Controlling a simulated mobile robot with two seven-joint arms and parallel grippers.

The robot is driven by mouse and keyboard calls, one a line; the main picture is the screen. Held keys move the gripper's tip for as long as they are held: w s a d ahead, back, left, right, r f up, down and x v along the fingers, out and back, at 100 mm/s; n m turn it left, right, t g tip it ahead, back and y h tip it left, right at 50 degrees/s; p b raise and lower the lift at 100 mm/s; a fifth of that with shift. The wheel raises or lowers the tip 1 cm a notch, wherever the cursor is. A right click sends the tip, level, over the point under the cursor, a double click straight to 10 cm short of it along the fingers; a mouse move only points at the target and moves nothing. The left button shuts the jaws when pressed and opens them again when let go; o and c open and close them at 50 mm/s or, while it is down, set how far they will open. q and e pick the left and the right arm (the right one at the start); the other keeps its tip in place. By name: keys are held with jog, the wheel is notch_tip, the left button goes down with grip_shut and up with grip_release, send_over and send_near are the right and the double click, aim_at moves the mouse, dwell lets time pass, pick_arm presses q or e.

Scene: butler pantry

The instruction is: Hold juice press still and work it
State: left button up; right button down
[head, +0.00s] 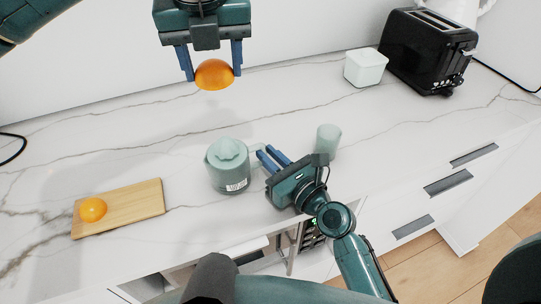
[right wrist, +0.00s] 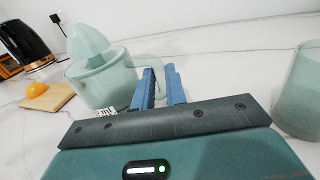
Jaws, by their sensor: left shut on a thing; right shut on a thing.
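The pale green juice press (head: 228,166) stands upright on the marble counter, with its ribbed cone on top; it also shows in the right wrist view (right wrist: 98,82). My right gripper (head: 267,157) is shut on the press handle (right wrist: 148,62) at the press's right side. My left gripper (head: 212,62) is shut on an orange half (head: 213,75), rounded side up, held in the air behind the press and apart from it. Its cut face is hidden. Another orange half (head: 92,209) lies on the wooden board (head: 135,207) at the left.
A pale green cup (head: 328,139) stands just right of my right gripper. A white lidded container (head: 365,67) and a black toaster (head: 428,50) stand at the back right. The counter between the board and the press is clear. Drawers (head: 445,185) are below the front edge.

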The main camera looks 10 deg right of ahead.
pick_arm(q)
notch_tip(320, 180, down, 8)
jog(key=m, duration=0.3)
jog(key=m+h, duration=0.1)
jog(key=m, duration=0.2)
jog(key=shift+a+f+h, duration=0.15)
jog(key=shift+h, duration=0.15)
jog(key=shift+f, duration=0.15)
jog(key=shift+f, duration=2.05)
jog(key=o, duration=0.5)
jog(key=c, duration=0.6)
